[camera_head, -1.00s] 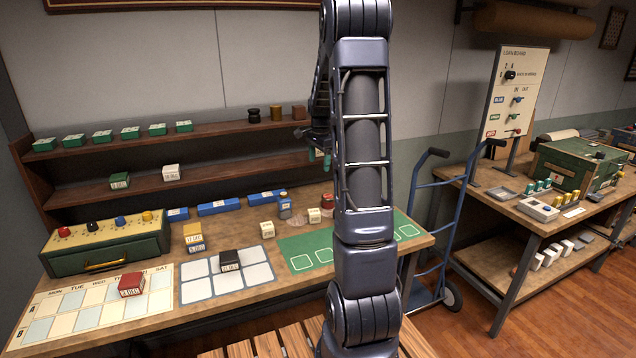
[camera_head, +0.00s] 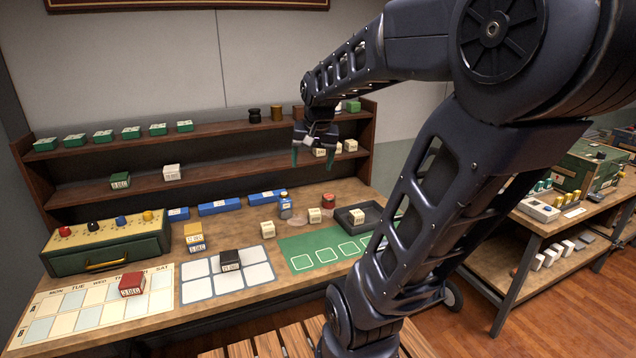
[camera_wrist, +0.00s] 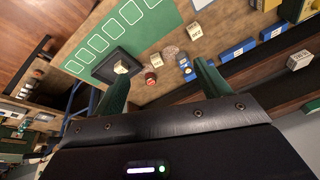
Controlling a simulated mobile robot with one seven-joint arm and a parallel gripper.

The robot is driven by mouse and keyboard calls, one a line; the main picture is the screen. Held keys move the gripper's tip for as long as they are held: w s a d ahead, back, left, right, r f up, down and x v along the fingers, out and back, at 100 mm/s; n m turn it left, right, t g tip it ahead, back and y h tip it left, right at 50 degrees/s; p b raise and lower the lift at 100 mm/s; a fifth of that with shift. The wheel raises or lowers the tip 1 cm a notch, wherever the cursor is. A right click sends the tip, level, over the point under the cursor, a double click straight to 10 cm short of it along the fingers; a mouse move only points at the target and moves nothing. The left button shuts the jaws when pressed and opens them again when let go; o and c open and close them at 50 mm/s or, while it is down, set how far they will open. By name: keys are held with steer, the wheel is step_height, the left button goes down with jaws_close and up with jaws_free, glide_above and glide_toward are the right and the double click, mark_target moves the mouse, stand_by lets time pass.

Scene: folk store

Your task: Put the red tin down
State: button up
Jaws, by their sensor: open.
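The red tin (camera_head: 131,284), a small box with a white date label, rests on the calendar mat (camera_head: 60,338) at the front left of the workbench, under the weekday headings. My gripper (camera_head: 312,158) is well away from it, up and to the right, in front of the shelves. Its two green fingers are spread with nothing between them. In the wrist view my gripper (camera_wrist: 163,78) also shows open and empty, over the bench. I cannot make out the red tin in the wrist view.
A black tin (camera_head: 229,260) stands on the white-celled mat. A green mat (camera_head: 300,245), a dark tray (camera_head: 345,222) holding a white tin and a small round red-topped item (camera_head: 328,201) are on the right. A green box (camera_head: 108,245) with knobs stands behind the calendar mat.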

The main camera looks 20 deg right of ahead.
steer(key=s+a+f+n, duration=0.1)
steer(key=s+n, duration=0.1)
steer(key=s, duration=0.3)
steer(key=s+a+n+t, duration=0.1)
steer(key=s+n, duration=0.1)
steer(key=s, duration=0.3)
steer(key=shift+a+f, duration=0.3)
steer(key=shift+f, duration=0.05)
stand_by(0.6)
